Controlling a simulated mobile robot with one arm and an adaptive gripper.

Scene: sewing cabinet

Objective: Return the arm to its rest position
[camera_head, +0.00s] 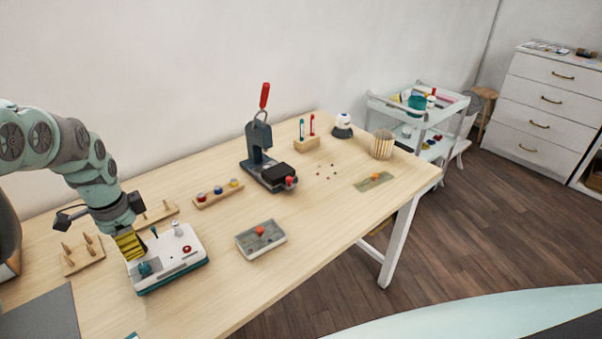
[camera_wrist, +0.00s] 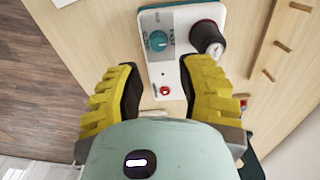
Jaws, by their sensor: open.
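My gripper (camera_head: 130,243) is at the left of the table in the head view, low over the left end of a white and teal control box (camera_head: 184,259). In the wrist view my gripper (camera_wrist: 160,92) has its two yellow ribbed fingers spread apart, with nothing held between them. The box's white panel (camera_wrist: 172,50) shows beyond and between the fingers, with a teal knob (camera_wrist: 158,41), a black knob (camera_wrist: 207,38) and a small red button (camera_wrist: 165,90). Whether a fingertip touches the box cannot be told. My arm bends down from the left edge in the head view.
A peg board (camera_head: 83,256) stands left of the box, and a grey tray (camera_head: 261,239) lies to its right. A spool rack (camera_head: 218,194) and a press with a red handle (camera_head: 264,160) stand farther back.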

